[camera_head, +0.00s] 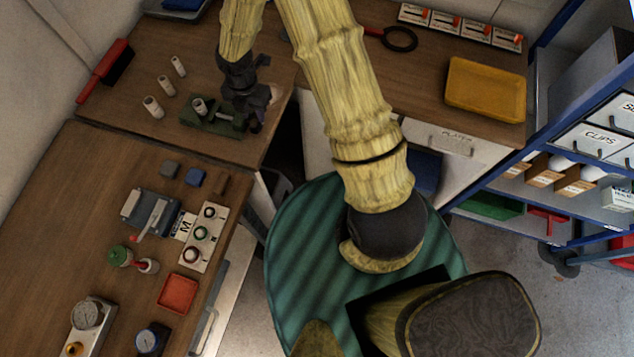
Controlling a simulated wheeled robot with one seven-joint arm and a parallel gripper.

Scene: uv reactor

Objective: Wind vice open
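The small green vice (215,125) stands on the far bench, left of the bench corner. A white cylinder (199,106) stands upright at its left part, seemingly between the jaws. My dark gripper (252,108) hangs from the arm over the vice's right end. It hides that end and whatever handle or screw is there. I cannot tell whether its fingers touch the vice or are closed on anything.
Several white cylinders (166,86) stand left of the vice, near a red-handled brush (105,70). The near bench holds a grey clamp-like device (150,213), a button panel (203,236) and gauges. A yellow tray (486,88) lies on the right bench. A blue-framed shelf stands right.

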